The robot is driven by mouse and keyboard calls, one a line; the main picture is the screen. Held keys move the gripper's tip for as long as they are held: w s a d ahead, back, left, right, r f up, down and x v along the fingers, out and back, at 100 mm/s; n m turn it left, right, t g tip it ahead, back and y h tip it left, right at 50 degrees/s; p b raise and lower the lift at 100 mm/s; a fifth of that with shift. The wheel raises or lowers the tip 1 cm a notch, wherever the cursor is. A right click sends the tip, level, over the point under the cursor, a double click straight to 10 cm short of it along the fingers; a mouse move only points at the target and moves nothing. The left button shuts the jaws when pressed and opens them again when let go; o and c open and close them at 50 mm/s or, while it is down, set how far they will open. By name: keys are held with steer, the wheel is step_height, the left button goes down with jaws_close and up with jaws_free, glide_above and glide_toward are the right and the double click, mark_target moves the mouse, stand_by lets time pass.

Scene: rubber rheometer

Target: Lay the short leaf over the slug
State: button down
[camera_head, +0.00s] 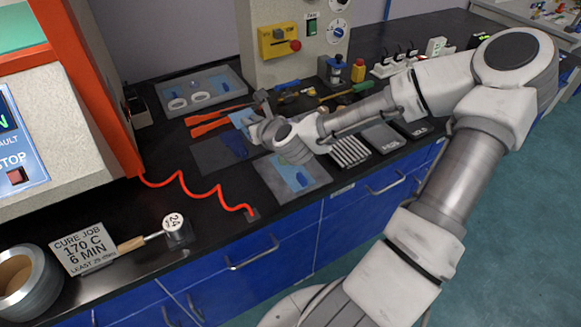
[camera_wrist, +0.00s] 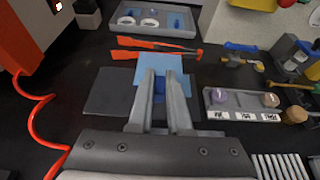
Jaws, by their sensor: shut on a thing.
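My gripper (camera_wrist: 161,75) is shut on a light blue sheet (camera_wrist: 183,78), which looks like the short leaf. The sheet (camera_head: 240,117) also shows in the head view, just beyond the gripper, above the bench. A dark grey mat (camera_wrist: 105,92) lies below and left of the fingers; in the head view this mat (camera_head: 207,155) has a dark blue patch on it. A lighter grey plate (camera_head: 268,174) lies nearer the bench's front edge. It bears a light blue piece (camera_head: 288,168) with a small dark spot, perhaps the slug; I cannot tell.
Orange-handled tools (camera_wrist: 150,43) lie behind the mat, before a grey tray (camera_wrist: 180,30) with white rings. A divided tray (camera_wrist: 215,98) of small samples stands at right. A red coiled cord (camera_head: 195,193) crosses the bench at left, near the orange-framed machine (camera_head: 85,80).

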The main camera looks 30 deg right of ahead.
stand_by(0.5)
steer(key=a+f, duration=0.2)
steer(key=a, duration=0.1)
steer(key=a+f, duration=0.2)
steer(key=a, duration=0.1)
steer(key=a+f, duration=0.3)
steer(key=shift+s+a, duration=0.1)
steer(key=shift+a, duration=0.15)
steer(key=shift+s+a+f, duration=0.1)
steer(key=shift+a+f, duration=0.2)
steer(key=shift+d, duration=0.1)
